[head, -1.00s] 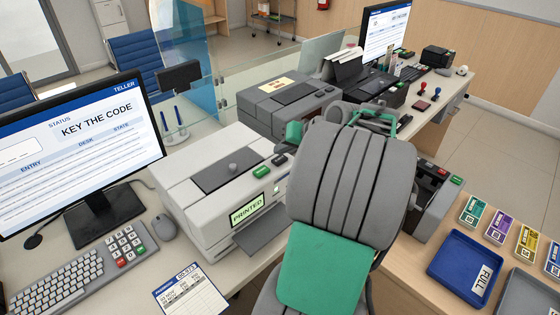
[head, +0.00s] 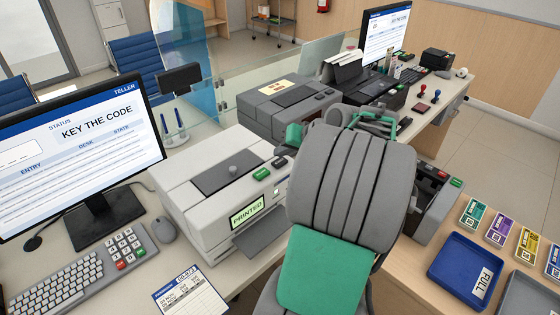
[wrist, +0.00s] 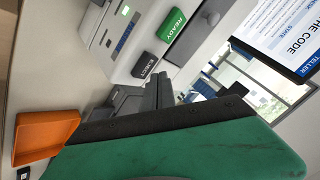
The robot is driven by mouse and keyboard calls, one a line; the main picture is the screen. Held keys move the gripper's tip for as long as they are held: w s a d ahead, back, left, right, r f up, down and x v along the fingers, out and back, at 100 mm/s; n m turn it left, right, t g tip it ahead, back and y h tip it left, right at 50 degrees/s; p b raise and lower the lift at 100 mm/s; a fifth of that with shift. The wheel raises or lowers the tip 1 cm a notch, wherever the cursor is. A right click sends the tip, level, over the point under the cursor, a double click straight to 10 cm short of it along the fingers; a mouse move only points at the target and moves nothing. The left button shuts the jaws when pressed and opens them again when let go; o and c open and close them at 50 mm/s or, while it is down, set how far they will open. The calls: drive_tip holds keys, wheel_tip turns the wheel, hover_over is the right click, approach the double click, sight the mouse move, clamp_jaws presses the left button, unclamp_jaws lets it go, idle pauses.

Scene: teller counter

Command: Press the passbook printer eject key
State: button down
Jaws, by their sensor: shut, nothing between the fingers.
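The passbook printer (head: 215,190) is a white box whose small green display reads PRINTED. On its top right edge sit a green key (head: 262,173) and a dark key (head: 279,161). In the wrist view the green key reads READY (wrist: 171,26) and the dark eject key (wrist: 145,65) reads EJECT. My gripper (wrist: 152,92) is shut and empty, its dark fingers close beside the eject key. I cannot tell whether they touch it. In the head view my grey and green arm hides the fingers and part of the printer's right side.
A monitor (head: 80,150), keyboard (head: 60,285), mouse (head: 164,229) and passbook (head: 190,292) are around the printer. A grey machine (head: 285,105) stands behind it. A blue tray (head: 466,270) lies at right. An orange tray (wrist: 45,138) shows in the wrist view.

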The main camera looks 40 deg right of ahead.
sight(282, 163)
idle(0.8)
drive_tip(key=shift+f, duration=0.4)
drive_tip(key=shift+f+b, duration=0.45)
drive_tip(key=shift+f, duration=0.05)
idle(0.4)
idle(0.3)
drive_tip(key=shift+r+p, duration=0.8)
drive_tip(key=shift+r, duration=0.2)
wheel_tip(282, 163, up, 5)
drive_tip(key=p, duration=0.4)
